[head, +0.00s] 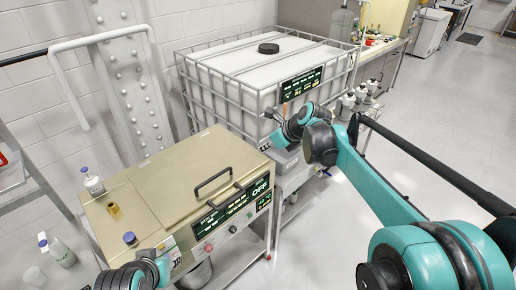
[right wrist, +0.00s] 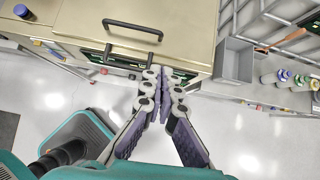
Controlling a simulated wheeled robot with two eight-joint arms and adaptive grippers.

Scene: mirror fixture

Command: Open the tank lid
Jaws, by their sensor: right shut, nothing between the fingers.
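The tank (head: 110,222) is a brass-coloured metal box with a flat lid (head: 190,165), which lies closed on top. A black bar handle (head: 212,184) stands at the lid's front edge, and it also shows in the right wrist view (right wrist: 132,28). My right gripper (right wrist: 163,75) is shut and empty, with its tips over the tank's front right edge in that view, apart from the handle. In the head view its arm comes in from the right, and the gripper is beyond the tank's right side. My left gripper (head: 168,252) is by the tank's front left; its fingers are unclear.
A control panel (head: 232,211) with a second black handle is on the tank's front. A blue-capped bottle (head: 92,181) and a small brass piece (head: 114,210) stand on the tank's left part. A caged white container (head: 225,65) stands behind.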

